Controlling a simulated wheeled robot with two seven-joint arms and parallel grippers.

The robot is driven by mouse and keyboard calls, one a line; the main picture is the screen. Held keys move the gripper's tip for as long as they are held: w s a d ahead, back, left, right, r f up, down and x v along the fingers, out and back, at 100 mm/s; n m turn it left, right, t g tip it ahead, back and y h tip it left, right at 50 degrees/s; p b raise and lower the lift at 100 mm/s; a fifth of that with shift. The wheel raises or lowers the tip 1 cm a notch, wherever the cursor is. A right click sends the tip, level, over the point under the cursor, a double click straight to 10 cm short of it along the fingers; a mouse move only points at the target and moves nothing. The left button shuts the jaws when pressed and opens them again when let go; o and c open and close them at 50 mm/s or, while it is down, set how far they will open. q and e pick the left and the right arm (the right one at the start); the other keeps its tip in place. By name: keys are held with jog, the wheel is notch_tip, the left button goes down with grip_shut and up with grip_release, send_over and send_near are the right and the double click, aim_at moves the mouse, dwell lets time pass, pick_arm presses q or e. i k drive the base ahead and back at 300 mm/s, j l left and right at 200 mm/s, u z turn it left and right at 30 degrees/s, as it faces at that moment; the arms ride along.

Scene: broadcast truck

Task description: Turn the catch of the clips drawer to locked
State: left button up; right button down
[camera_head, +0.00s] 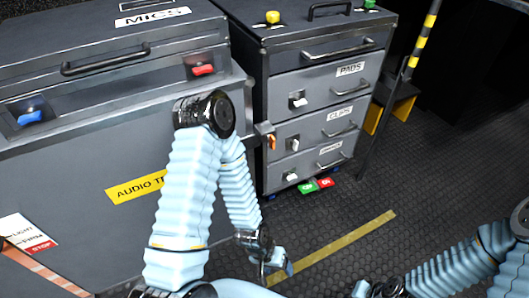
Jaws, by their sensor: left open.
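The clips drawer (313,129) is the middle drawer of the grey cabinet, with a label reading CLIPS and a bar handle (340,131). It looks shut. Its small white catch (294,144) is on the left part of the drawer front and looks roughly upright; its exact setting is too small to tell. My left gripper (275,266) is open and empty, low in front of the cabinet and well below the catch, apart from it. My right gripper (364,290) is at the bottom edge, partly cut off, far from the drawer; its jaws are unclear.
The pads drawer (320,89) is above and another drawer (310,162) below, each with a catch. A large grey case (80,170) stands left. An orange-tipped part (271,141) juts beside the cabinet. A post (405,75) stands right. The floor in front is open.

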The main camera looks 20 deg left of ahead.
aim_at(295, 143)
jog(key=k+l+u, duration=0.1)
jog(key=u, duration=0.25)
jog(key=k+l+u, duration=0.1)
jog(key=l+u, duration=0.25)
